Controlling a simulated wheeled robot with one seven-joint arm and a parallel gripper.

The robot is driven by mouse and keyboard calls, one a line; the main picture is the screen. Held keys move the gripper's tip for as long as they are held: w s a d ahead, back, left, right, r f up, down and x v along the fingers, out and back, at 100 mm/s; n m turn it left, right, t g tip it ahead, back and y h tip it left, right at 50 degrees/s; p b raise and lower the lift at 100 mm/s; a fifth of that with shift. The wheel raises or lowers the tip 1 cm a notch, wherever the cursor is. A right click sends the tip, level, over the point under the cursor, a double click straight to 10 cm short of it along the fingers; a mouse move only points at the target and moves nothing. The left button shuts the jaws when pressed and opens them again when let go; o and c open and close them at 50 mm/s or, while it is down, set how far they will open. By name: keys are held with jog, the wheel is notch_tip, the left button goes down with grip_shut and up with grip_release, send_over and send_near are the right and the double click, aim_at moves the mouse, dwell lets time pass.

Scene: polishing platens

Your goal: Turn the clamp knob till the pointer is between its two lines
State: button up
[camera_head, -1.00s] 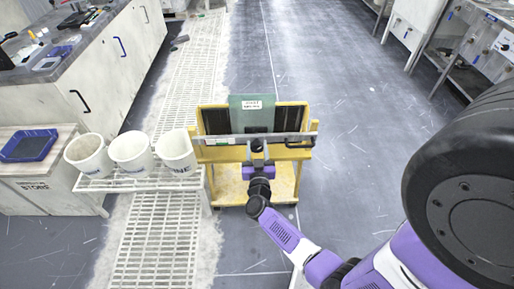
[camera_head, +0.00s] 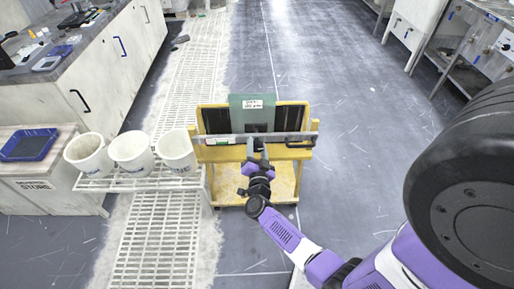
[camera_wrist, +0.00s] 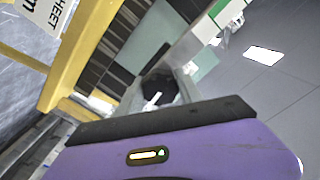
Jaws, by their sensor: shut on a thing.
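The clamp knob (camera_wrist: 157,84) is black with a white pointer stripe in the wrist view. My gripper (camera_head: 257,148) is shut on it at the middle of the grey clamp bar (camera_head: 285,138); the fingers also show around the knob in the wrist view (camera_wrist: 166,96). In the head view my gripper hides the knob. A green-and-white patch (camera_wrist: 205,65) lies beside the knob in the wrist view. I cannot make out the two lines or tell where the pointer stands against them.
The bar crosses a yellow cart (camera_head: 228,154) holding dark slats and a green labelled sheet (camera_head: 250,112). White buckets (camera_head: 131,150) stand on a rack (camera_head: 120,182) to the left. A blue tray (camera_head: 28,145) lies farther left. The floor right of the cart is clear.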

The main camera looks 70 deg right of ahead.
jog(key=shift+m, duration=1.1)
jog(key=o, duration=1.3)
jog(key=shift+o, duration=0.2)
jog(key=shift+a, duration=0.1)
jog(key=v, duration=0.7)
jog(key=shift+s+a, duration=0.15)
jog(key=shift+a, duration=0.1)
